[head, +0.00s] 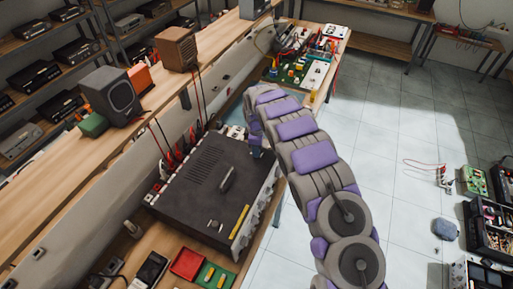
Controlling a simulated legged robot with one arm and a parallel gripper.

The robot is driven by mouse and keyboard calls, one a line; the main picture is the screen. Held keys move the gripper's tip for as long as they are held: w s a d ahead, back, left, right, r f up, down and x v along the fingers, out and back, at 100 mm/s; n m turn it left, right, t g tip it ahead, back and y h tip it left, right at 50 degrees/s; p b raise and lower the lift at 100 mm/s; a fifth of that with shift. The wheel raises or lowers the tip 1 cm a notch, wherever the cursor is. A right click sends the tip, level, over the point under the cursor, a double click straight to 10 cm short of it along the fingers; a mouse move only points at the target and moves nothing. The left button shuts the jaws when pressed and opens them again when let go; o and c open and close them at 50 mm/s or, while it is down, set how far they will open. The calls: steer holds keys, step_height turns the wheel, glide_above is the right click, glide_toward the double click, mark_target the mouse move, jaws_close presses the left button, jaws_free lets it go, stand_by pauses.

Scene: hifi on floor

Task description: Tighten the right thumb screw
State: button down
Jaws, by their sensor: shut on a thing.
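A dark grey hifi unit (190,205) with a slotted lid and a handle lies on the wooden bench. Its panel with knobs faces right. My arm comes from the lower right and bends down at the far right corner of the unit. My gripper (256,150) is small in view there, at the edge of the lid, shut on what appears to be the right thumb screw. The screw itself is hidden by the gripper, so its seating cannot be seen. A yellow tool (240,221) lies on the near right part of the lid.
Red and black cables (180,150) stand along the unit's back left side. A red tray (187,263) and a green board (214,276) lie in front. A speaker (113,95) stands on the shelf above. Electronics (300,65) fill the bench beyond.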

steer(key=m, duration=1.4)
steer(key=shift+m, duration=0.3)
steer(key=m, duration=0.4)
steer(key=shift+m, duration=2.4)
steer(key=c, duration=0.9)
jaws_free()
steer(key=shift+c, duration=0.2)
